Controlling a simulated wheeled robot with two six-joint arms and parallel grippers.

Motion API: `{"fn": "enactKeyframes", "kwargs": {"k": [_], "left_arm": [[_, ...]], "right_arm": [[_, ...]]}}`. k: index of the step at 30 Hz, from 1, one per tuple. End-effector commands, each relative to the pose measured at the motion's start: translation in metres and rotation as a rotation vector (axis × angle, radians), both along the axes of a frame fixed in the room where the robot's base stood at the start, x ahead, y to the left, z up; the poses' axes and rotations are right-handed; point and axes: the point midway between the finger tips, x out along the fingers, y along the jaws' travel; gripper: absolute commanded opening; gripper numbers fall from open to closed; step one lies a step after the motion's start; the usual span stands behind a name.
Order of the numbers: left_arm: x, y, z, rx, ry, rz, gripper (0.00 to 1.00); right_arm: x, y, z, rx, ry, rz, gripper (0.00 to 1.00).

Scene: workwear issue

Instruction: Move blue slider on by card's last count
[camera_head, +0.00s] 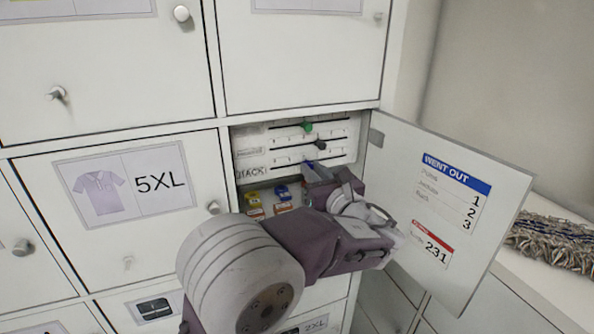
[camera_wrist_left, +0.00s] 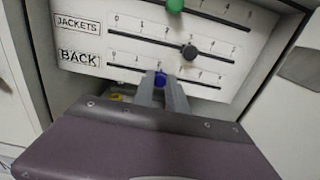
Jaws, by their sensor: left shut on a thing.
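The blue slider (camera_wrist_left: 160,80) sits on the lowest scale, labelled BACK, in the wrist view, at about the 2 mark. It also shows in the head view (camera_head: 308,165). My left gripper (camera_wrist_left: 163,88) is shut on it, and its fingers hide part of the slot. The card (camera_head: 451,205) on the open door is headed WENT OUT in blue and lists 1, 2 and, last, 3; the row names are faint. A red-headed part below reads 231. My right gripper is not in view.
A green slider (camera_wrist_left: 175,5) and a black slider (camera_wrist_left: 189,50) sit on the scales above. Small coloured boxes (camera_head: 283,208) lie below the panel. The open door (camera_head: 480,260) stands to the right of my arm. Closed lockers, one marked 5XL (camera_head: 125,185), surround the compartment.

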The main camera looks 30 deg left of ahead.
Motion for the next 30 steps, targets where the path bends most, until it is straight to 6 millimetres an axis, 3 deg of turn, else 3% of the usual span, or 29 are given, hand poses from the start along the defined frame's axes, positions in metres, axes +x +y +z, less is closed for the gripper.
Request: {"fn": "enactKeyframes", "kwargs": {"k": [3, 8, 19, 20, 22, 30], "left_arm": [[0.025, -0.021, 0.006, 0.002, 0.001, -0.003, 0.0], [0.044, -0.038, 0.004, 0.002, 0.001, -0.001, 0.0], [0.049, -0.042, 0.001, 0.0, -0.001, 0.0, 0.0], [0.049, -0.042, 0.001, 0.0, -0.001, 0.0, 0.2], [0.049, -0.042, 0.001, 0.0, -0.001, 0.0, 0.4], [0.049, -0.042, 0.001, 0.001, -0.001, 0.0, 0.4]], "right_arm": [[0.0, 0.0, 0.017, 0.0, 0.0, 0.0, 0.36], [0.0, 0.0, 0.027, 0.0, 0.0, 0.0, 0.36], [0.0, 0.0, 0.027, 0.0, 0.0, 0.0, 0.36], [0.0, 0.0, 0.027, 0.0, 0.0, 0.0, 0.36], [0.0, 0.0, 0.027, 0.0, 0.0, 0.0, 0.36], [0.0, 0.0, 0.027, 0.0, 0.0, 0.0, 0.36]]}}
